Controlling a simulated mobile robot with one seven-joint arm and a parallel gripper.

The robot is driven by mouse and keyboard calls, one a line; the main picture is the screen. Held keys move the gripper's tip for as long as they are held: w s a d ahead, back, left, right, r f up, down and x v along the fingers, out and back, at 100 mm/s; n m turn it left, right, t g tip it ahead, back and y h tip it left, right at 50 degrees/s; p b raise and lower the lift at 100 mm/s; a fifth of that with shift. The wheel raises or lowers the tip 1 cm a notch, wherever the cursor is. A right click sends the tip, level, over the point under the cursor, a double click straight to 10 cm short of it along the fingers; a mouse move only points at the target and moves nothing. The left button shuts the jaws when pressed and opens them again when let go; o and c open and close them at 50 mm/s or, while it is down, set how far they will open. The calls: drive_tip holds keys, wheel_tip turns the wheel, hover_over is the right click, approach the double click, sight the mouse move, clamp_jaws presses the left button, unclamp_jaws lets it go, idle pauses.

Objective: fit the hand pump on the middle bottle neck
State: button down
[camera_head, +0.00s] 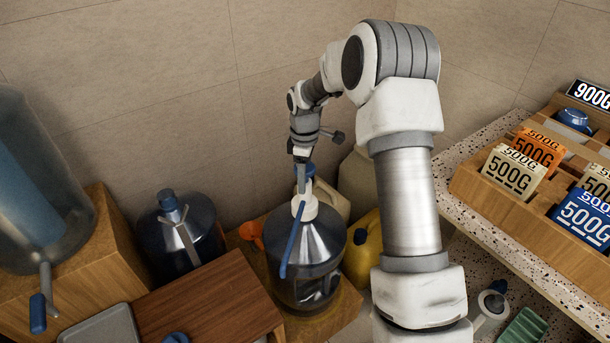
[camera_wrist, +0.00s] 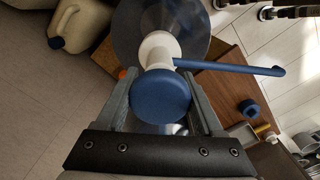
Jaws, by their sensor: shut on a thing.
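The hand pump (camera_head: 304,208) has a blue round top, a white collar and a long blue spout. My gripper (camera_head: 303,176) is shut on the pump from above, below its blue top. The pump stands about upright over the middle bottle (camera_head: 308,245), a dark clear bottle, with its white collar at the neck. I cannot tell whether the collar is fully seated. In the wrist view, the pump's blue top (camera_wrist: 162,96) sits between the fingers, the spout points right, and the bottle (camera_wrist: 190,22) lies beyond. The bottle neck is hidden by the collar.
A similar bottle (camera_head: 180,238) stands to the left, with a large clear dispenser (camera_head: 35,190) on a wooden block beyond it. A yellow jug (camera_head: 365,252) stands close on the right. A speckled counter (camera_head: 480,225) with price cards is at right.

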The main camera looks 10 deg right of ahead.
drive_tip(key=shift+f, duration=0.15)
unclamp_jaws()
